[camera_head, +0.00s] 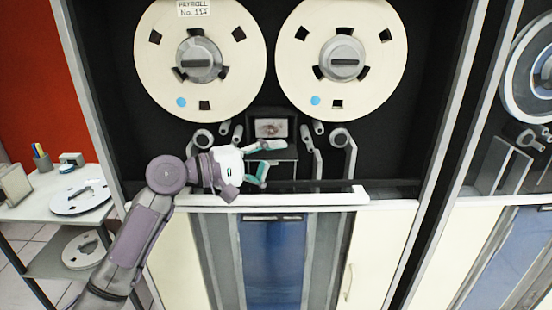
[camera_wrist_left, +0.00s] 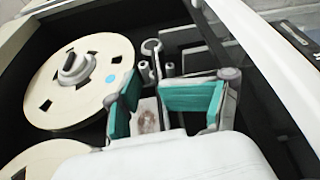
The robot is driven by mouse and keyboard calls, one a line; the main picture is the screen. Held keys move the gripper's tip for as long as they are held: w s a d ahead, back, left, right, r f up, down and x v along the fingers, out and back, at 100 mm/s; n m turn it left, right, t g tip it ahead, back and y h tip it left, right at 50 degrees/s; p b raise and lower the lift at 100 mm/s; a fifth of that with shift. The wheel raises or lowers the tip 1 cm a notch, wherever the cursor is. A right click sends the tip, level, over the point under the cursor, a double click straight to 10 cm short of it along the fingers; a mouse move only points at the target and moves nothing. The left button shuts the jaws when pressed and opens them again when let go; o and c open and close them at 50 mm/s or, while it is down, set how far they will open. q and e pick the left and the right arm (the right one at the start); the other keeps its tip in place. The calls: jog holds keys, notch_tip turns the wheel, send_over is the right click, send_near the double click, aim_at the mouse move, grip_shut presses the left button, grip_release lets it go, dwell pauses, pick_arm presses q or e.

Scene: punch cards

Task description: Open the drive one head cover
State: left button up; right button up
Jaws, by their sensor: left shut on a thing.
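The drive one head cover (camera_head: 271,128) is a small plate with a dark frame and a brownish mark, below and between the two tape reels. In the left wrist view its pale plate with the brown smudge (camera_wrist_left: 150,117) shows between the teal fingers. My left gripper (camera_head: 275,163) has its teal fingers at the cover's lower part, spread around its width and shut on it. The fingers hide part of the cover. How far the cover is open I cannot tell. My right gripper is in neither view.
Two large cream reels (camera_head: 200,60) (camera_head: 341,55) sit above the cover. Guide rollers (camera_head: 341,138) stand on both sides of it. A white ledge (camera_head: 300,197) runs below my gripper. A second drive (camera_head: 530,75) is at right, a shelf (camera_head: 40,197) at left.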

pick_arm(q)
jog(key=a, duration=0.5)
jog(key=shift+s+a+f, duration=0.15)
jog(key=shift+s+a, duration=0.1)
jog(key=shift+a, duration=0.15)
jog(key=s+v, duration=0.1)
jog(key=v, duration=0.5)
jog(key=shift+s+r, duration=0.25)
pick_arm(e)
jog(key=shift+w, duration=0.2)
pick_arm(q)
jog(key=shift+d, duration=0.15)
jog(key=shift+c, duration=0.3)
